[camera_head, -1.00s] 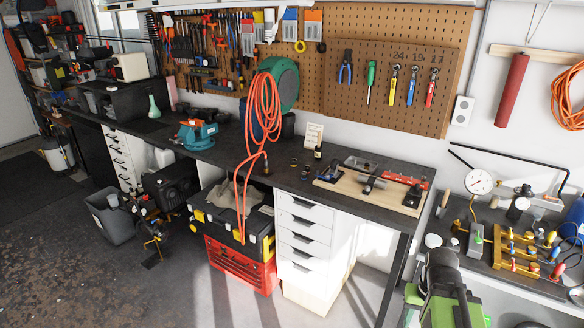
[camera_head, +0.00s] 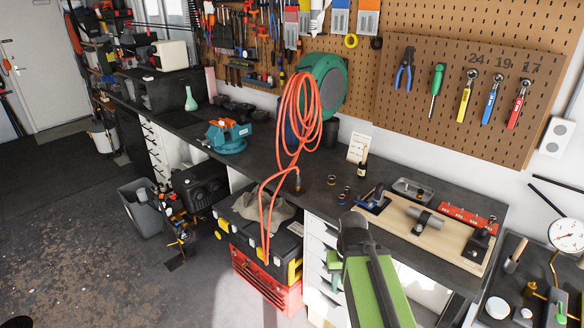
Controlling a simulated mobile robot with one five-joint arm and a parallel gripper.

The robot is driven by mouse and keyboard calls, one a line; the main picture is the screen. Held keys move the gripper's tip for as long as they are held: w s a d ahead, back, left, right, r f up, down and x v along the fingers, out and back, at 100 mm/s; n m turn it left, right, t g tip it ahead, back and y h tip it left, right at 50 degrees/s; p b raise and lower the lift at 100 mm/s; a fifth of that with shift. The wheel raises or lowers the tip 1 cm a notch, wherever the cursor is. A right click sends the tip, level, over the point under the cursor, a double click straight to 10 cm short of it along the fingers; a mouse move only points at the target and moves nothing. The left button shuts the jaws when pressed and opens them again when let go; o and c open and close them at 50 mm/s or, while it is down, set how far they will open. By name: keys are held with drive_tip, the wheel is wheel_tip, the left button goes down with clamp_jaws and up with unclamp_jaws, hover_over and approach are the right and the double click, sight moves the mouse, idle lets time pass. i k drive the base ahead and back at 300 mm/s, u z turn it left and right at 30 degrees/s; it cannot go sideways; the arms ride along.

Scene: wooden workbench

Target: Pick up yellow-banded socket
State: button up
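Several small dark sockets stand on the dark workbench (camera_head: 290,165), between the orange hose and the wooden fixture board. The farthest one (camera_head: 331,180) seems to have a yellowish band, but it is too small to be sure. Another socket (camera_head: 347,190) and a nearer one (camera_head: 341,199) stand just to its right; their band colours are unclear. My green and black arm rises from the bottom edge, in front of the bench drawers and below the sockets in the picture. My gripper's fingers cannot be made out clearly, and nothing held is visible.
A dark bottle (camera_head: 362,174) and a white card (camera_head: 358,148) stand behind the sockets. The wooden fixture board (camera_head: 394,222) with clamps is to the right. An orange hose (camera_head: 290,130) hangs over the bench edge at left. Yellow, blue and red wrenches hang on the pegboard (camera_head: 430,130).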

sight(331, 179)
drive_tip(key=u, duration=0.5)
drive_tip(key=i, duration=1.5)
drive_tip(key=u, duration=0.15)
